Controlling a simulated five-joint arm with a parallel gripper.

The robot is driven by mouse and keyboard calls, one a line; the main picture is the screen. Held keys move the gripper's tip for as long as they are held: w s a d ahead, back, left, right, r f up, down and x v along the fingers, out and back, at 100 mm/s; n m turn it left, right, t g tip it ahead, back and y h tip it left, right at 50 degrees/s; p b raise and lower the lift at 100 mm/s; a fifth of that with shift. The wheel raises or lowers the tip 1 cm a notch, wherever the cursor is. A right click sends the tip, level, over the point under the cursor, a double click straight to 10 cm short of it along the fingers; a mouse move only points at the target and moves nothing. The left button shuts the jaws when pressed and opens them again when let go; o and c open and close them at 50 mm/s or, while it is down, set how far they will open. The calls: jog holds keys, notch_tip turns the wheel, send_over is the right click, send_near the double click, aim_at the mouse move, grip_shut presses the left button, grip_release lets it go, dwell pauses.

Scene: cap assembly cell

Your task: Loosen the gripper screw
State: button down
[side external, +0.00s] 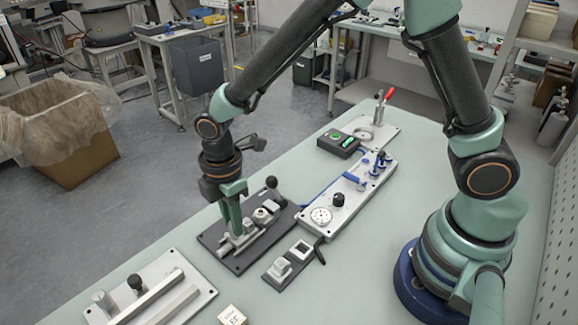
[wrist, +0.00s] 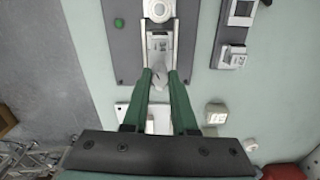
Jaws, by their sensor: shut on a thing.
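A dark plate (side external: 224,240) on the bench carries a light metal clamping device. The same plate shows at the top of the wrist view (wrist: 128,60). My gripper (side external: 236,232) points down at the near-left end of this device. In the wrist view my gripper's two green fingers (wrist: 159,76) converge on a small pale grey piece, which looks like the gripper screw (wrist: 158,77). The fingertips are shut on it from both sides. A white round part (wrist: 158,10) sits on the device beyond the fingertips. The screw is largely hidden by my fingers in the side view.
A grey plate with bars (side external: 195,300) lies at the front left. A small switch box (side external: 280,268) and a plate with a dial (side external: 322,215) stand right of the device. A small beige block (side external: 231,316) lies at the front. Bare bench separates these.

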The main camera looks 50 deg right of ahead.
jog(key=shift+n, duration=0.5)
jog(key=c, duration=0.7)
grip_release()
jog(key=shift+r, duration=0.1)
notch_tip(320, 180, up, 12)
jog(key=s+d+r+m+t, duration=0.2)
jog(key=s+d+r+m, duration=0.1)
jog(key=d+m, duration=0.6)
jog(key=s+d+r+m+t, duration=0.3)
jog(key=s+d+r+m, duration=0.1)
jog(key=d+m, duration=0.4)
jog(key=shift+s+d+m+t, duration=0.3)
jog(key=shift+d+m, duration=0.1)
jog(key=shift+d, duration=0.45)
